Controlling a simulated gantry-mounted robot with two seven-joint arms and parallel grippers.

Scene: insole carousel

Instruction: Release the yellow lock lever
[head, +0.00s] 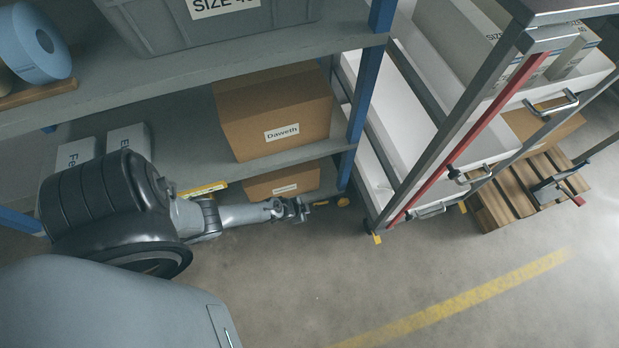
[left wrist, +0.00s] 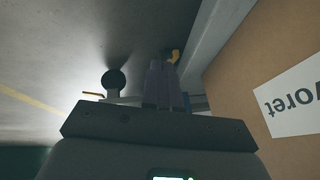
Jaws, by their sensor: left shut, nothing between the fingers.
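My left gripper (head: 306,208) is low near the floor in the head view, in front of the shelf's lower right corner, with its fingers together and empty. In the left wrist view the closed fingers (left wrist: 165,84) point away from the camera. A small yellow piece (head: 343,201) sits at floor level just right of the gripper in the head view. The left wrist view has a yellow piece (left wrist: 174,56) just beyond the fingertips and a yellow-orange lever (left wrist: 92,95) left of them, beside a dark round part (left wrist: 113,79). I cannot tell whether the fingers touch either. My right gripper is not in view.
The rack cart (head: 400,200) with white trays and a red bar stands to the right, with yellow pieces at its feet (head: 376,239). The blue-posted shelf (head: 357,115) holds cardboard boxes (head: 272,112). A wooden pallet (head: 525,190) lies at right. The front floor is clear.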

